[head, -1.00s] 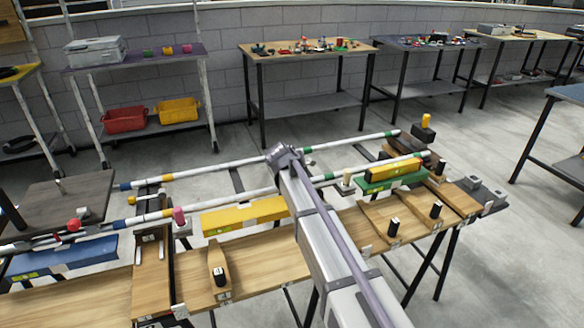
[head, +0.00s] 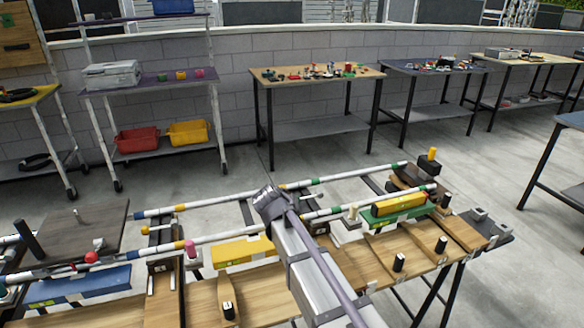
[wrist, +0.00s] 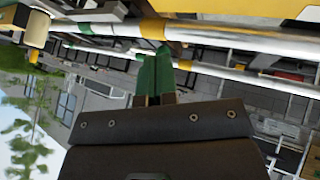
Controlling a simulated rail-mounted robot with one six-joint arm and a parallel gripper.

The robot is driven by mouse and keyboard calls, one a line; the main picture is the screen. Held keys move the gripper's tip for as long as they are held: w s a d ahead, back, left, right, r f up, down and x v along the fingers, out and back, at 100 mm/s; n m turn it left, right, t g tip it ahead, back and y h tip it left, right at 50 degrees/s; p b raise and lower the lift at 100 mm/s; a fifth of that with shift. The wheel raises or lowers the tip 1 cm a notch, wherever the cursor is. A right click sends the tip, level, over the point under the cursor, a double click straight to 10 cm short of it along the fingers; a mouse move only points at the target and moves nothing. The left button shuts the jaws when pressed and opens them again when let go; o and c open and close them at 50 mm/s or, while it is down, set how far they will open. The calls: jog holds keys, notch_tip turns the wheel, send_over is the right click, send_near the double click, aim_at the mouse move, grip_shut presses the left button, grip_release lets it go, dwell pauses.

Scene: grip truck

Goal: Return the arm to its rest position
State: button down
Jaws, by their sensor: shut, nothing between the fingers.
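My arm (head: 305,270) reaches up from the bottom of the head view, over the long wooden bench. Its far end is a dark joint at about the height of the white rails in the picture. My gripper (wrist: 156,58) shows in the wrist view as two green fingers close together beyond a dark housing. The fingers are shut with nothing between them. The gripper is hidden behind the arm in the head view, so its distance to the bench cannot be told.
White rails with coloured bands (head: 352,177) run along the bench close to the arm. A yellow block (head: 240,250) lies left of the arm, and a yellow level (head: 398,204) on a green base lies right. Open floor (head: 200,190) separates the bench from the back tables.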

jog(key=s+d+f+g+y, duration=0.1)
jog(key=s+d+g, duration=0.1)
jog(key=s+d, duration=0.45)
jog(key=s+d+f+m+g+y, duration=0.1)
jog(key=s+d+f+g, duration=0.2)
jog(key=s, duration=0.7)
jog(key=s+d+g+y, duration=0.1)
jog(key=s+d+g, duration=0.1)
jog(key=s+d, duration=0.5)
notch_tip(320, 180, up, 14)
jog(key=d+m+p, duration=0.1)
jog(key=d+p, duration=0.1)
jog(key=p, duration=1.2)
jog(key=shift+s+r, duration=0.15)
jog(key=shift+s, duration=0.25)
